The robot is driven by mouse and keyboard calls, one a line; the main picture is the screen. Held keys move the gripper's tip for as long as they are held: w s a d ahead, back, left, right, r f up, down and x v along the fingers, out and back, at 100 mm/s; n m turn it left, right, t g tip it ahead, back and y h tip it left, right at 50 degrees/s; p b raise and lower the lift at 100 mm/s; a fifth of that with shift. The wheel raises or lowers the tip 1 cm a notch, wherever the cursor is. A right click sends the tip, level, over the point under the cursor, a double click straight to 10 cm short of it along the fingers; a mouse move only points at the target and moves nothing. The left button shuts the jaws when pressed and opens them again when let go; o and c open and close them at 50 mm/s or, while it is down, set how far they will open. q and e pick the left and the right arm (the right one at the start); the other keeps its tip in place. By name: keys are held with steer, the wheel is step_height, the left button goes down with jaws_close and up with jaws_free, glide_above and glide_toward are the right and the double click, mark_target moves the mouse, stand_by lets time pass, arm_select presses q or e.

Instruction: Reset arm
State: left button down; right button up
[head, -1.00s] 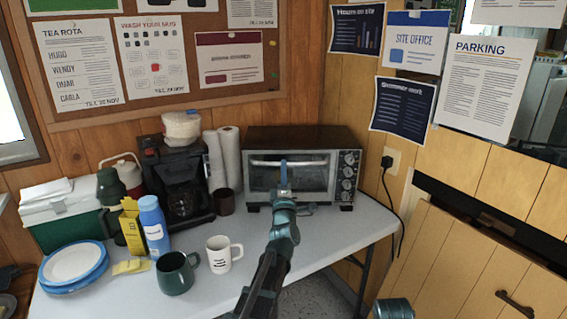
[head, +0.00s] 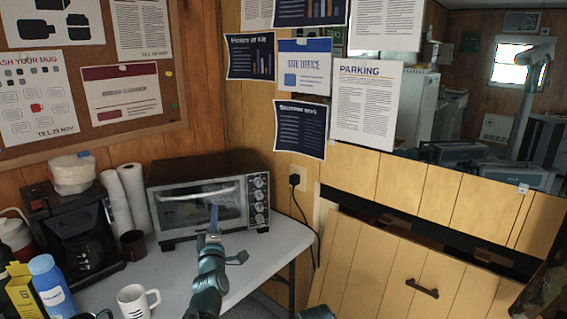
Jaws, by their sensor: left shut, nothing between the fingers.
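My left gripper (head: 214,219) is shut and empty. It is in front of the toaster oven (head: 199,196), over the right part of the white table (head: 262,253). The oven door looks closed. My left arm reaches up from the bottom of the view. A teal piece of my own body shows at the bottom edge, right of the arm. My right gripper does not show.
A white mug (head: 136,301) stands left of my arm. A blue bottle (head: 50,285), a coffee maker (head: 80,240), paper towel rolls (head: 134,199) and a brown cup (head: 132,245) are further left. A black cord (head: 306,217) hangs from the wall outlet right of the oven.

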arm_select(q)
steer(key=s+d+f+m+g+h+p, duration=0.2)
steer(key=d+f+m+g+p, duration=0.1)
steer(key=d+m, duration=0.25)
steer(key=s+d+f+m+g+h+p, duration=0.3)
steer(key=d+m+g, duration=0.1)
steer(key=d, duration=0.3)
steer(key=s+d+f+m+g+h+p, duration=0.2)
steer(key=d+f+m+g+p, duration=0.15)
steer(key=d, duration=0.25)
steer(key=s+m+g+y+p, duration=0.4)
steer(key=s+m+g+p, duration=0.3)
steer(key=s, duration=1.5)
steer(key=m+g, duration=0.2)
steer(key=g, duration=0.1)
steer(key=shift+s+f+g, duration=0.25)
steer(key=shift+s+g, duration=0.05)
steer(key=shift+g, duration=0.05)
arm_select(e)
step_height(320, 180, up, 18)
arm_select(q)
steer(key=shift+d, duration=0.1)
